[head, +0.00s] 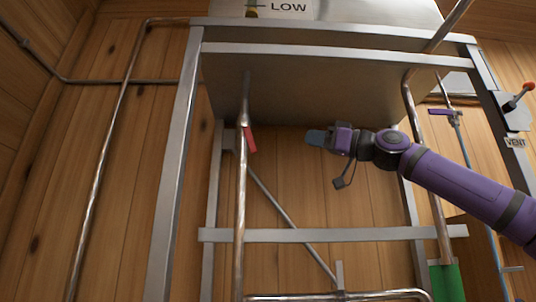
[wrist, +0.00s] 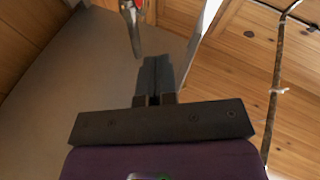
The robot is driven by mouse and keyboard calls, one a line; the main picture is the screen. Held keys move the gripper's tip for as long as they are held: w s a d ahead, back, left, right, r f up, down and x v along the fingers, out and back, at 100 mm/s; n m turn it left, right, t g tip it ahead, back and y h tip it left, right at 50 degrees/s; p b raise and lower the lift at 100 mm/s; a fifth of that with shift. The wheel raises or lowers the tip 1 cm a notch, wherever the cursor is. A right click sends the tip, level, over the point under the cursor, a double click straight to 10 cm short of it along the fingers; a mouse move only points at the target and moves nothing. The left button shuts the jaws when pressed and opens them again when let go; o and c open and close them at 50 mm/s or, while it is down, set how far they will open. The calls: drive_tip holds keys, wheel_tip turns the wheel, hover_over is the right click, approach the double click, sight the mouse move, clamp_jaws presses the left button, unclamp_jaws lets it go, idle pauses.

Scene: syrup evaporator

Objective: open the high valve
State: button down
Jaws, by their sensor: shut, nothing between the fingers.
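A valve with a red handle (head: 250,139) sits on the upright copper pipe (head: 241,200) left of centre in the head view. The handle hangs down at a slight tilt beside the pipe. No label reading high is visible, so I cannot tell for sure that this is the high valve. My gripper (head: 314,137) is shut and empty, pointing left, to the right of the red handle and apart from it. In the wrist view my gripper (wrist: 154,73) shows closed fingers. A bit of red (wrist: 138,4) shows on a pipe end at the top edge there.
A grey metal frame (head: 182,160) and crossbar (head: 320,234) surround the pipes under the large metal pan (head: 300,85). A purple-handled valve (head: 441,112) and a red-knobbed lever (head: 526,88) by a VENT label (head: 515,142) are at right.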

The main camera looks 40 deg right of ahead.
drive_tip(key=w+d+n+g+y, duration=0.1)
drive_tip(key=w+d+g+y, duration=0.15)
drive_tip(key=d+y, duration=0.2)
drive_tip(key=g+y, duration=0.3)
approach(248, 134)
drive_tip(key=w, duration=0.1)
drive_tip(key=shift+w+a+f+n, duration=0.2)
drive_tip(key=shift+w+a+f, duration=0.15)
drive_tip(key=shift+a, duration=0.2)
drive_tip(key=shift+w+a+f+n, duration=0.2)
drive_tip(key=shift+w+a+f, duration=0.1)
drive_tip(key=shift+a+f, duration=0.2)
drive_tip(key=w+a, duration=0.1)
drive_tip(key=w+a+f, duration=0.1)
drive_tip(key=shift+a+f, duration=0.25)
drive_tip(key=shift+a, duration=0.15)
